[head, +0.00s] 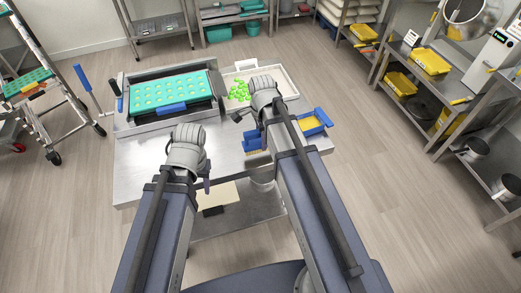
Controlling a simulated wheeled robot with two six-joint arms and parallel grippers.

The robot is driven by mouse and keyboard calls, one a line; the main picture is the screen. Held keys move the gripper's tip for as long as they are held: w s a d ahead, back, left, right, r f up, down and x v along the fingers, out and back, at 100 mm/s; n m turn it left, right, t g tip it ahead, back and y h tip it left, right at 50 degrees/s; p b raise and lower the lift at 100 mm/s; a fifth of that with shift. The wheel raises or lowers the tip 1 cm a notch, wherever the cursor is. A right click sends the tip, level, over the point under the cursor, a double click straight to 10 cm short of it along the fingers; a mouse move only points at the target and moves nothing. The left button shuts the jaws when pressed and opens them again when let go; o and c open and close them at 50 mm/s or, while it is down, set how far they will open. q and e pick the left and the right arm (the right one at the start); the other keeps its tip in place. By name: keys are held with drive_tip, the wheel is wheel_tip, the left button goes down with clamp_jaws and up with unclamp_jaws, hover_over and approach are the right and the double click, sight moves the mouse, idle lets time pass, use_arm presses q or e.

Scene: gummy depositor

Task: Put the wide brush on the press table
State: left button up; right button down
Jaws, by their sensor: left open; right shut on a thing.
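The wide brush (253,139) has a blue body with pale bristles at its lower edge. It shows just below my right gripper (251,122), over the front part of the steel press table (135,160). My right gripper is shut on the brush, and the wrist hides part of the grip. I cannot tell whether the bristles touch the table top. My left gripper (205,185) is open and empty near the table's front edge, mostly hidden by its own wrist.
A teal mould tray (172,91) sits in a metal frame at the table's back left. A white tray (289,84) with green gummies stands at the back, and a blue-and-yellow container (314,123) at the right. The table's front left is clear. Shelves (440,90) stand right.

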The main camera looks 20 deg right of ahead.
wheel_tip(320, 180, down, 4)
drive_tip(key=b, duration=0.3)
drive_tip(key=shift+r+b, duration=0.2)
drive_tip(key=shift+b, duration=0.1)
drive_tip(key=shift+f, duration=0.2)
drive_tip(key=shift+c, duration=1.3)
unclamp_jaws()
drive_tip(key=shift+r, duration=0.1)
